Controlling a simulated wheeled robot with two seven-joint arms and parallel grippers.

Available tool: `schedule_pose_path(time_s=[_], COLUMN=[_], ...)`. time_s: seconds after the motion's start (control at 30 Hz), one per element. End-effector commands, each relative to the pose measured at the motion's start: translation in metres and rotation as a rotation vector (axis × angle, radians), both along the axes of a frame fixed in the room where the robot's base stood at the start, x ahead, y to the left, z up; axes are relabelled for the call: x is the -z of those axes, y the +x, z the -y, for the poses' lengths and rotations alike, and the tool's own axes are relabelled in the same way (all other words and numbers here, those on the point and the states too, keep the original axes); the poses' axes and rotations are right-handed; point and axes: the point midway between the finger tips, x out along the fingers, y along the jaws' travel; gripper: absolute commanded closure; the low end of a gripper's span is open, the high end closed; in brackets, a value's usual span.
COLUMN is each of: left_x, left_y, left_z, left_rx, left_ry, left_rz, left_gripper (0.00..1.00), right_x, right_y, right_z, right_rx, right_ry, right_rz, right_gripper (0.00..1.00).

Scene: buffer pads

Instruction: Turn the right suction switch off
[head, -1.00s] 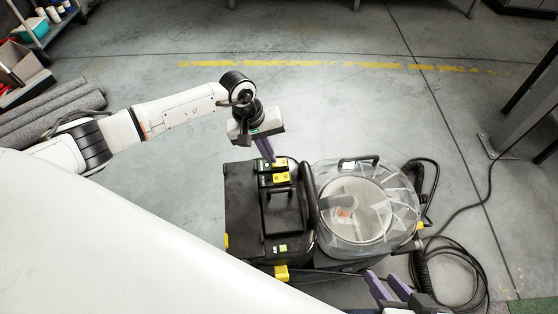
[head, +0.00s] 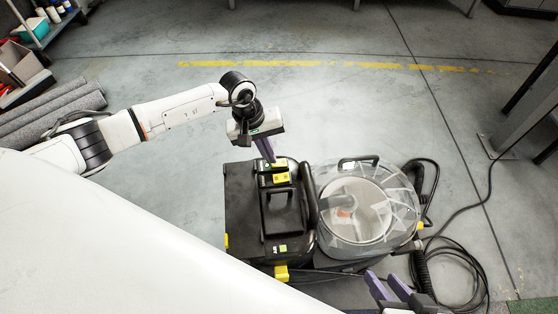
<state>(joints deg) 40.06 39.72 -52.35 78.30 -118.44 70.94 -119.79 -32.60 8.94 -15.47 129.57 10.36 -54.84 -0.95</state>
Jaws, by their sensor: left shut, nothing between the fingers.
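The black machine (head: 240,205) stands on the floor in the middle, with a clear round tank (head: 401,211) on its right side. Yellow switches (head: 281,178) sit at the far end of its black top; which of them is the right suction switch is too small to tell. My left gripper (head: 269,160) is shut and empty, pointing down with its purple fingertips at or just above the switches; I cannot tell whether they touch. It hides part of that area. My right gripper (head: 387,287) is open and empty at the bottom edge, in front of the tank.
A black hose and cable (head: 455,265) lie coiled on the floor to the right of the machine. Grey rolls (head: 50,110) and a shelf (head: 52,28) are at the left. A table leg (head: 500,147) stands at the right. The floor behind the machine is clear.

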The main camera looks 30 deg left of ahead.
Motion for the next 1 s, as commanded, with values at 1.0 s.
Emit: schedule_pose_path(time_s=[1.0], left_x=[0.0084], left_y=[0.0001], left_z=[-0.0001], left_rx=[0.0], left_ry=[0.0], left_rz=[0.0], left_gripper=[1.0], right_x=[0.0083], right_y=[-0.0001], right_z=[-0.0001], right_rx=[0.001], right_ry=[0.001], right_rz=[0.0], right_gripper=[0.69])
